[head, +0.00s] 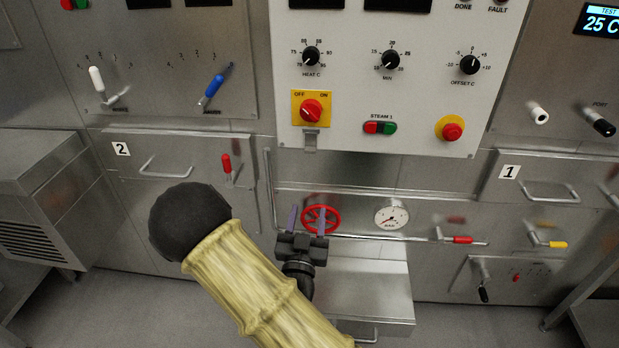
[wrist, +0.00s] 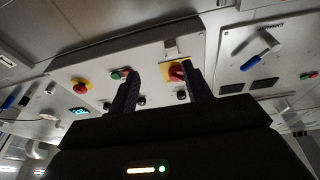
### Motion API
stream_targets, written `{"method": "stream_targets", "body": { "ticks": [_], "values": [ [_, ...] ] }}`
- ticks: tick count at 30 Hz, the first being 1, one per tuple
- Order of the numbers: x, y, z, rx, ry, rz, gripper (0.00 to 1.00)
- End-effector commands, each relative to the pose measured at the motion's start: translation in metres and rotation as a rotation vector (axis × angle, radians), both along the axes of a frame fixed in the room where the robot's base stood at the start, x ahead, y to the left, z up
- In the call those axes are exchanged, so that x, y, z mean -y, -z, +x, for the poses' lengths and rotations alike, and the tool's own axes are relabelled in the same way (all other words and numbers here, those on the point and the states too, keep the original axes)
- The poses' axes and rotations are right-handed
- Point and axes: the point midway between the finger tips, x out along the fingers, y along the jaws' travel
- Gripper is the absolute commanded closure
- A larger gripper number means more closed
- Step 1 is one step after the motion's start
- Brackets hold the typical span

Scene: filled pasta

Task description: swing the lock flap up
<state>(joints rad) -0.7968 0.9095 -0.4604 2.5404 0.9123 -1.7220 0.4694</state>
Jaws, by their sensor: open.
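The lock flap (head: 310,139) is a small grey metal piece hanging just below the yellow plate (head: 298,97) of the red OFF/ON switch (head: 311,111). It also shows in the wrist view (wrist: 171,48), where the picture is turned over and the flap lies above the switch. My gripper (head: 306,217) is open and empty, below the flap in the head view. In the wrist view its two dark fingers (wrist: 158,66) stand apart, the right one overlapping the edge of the switch. The fingers appear clear of the flap; the exact distance is hard to tell.
On the same white panel are red and green STEAM 1 buttons (head: 380,128) and a red stop button (head: 452,129). A red handwheel (head: 321,218) and a gauge (head: 391,216) are on the lower front. A steel box (head: 360,295) juts out below.

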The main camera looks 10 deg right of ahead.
Motion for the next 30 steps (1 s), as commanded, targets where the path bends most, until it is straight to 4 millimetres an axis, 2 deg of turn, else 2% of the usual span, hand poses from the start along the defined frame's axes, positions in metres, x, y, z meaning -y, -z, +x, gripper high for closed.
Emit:
{"method": "stream_targets", "body": {
  "ticks": [1,4,15,30],
  "values": [
    [-0.006,0.008,-0.003,0.042,-0.017,-0.035,0.51],
    [-0.013,0.003,-0.008,0.094,-0.036,-0.072,0.51],
    [-0.014,0.000,-0.008,0.104,-0.037,-0.077,0.51],
    [-0.010,-0.002,0.010,0.106,-0.039,-0.069,0.51]
  ]
}}
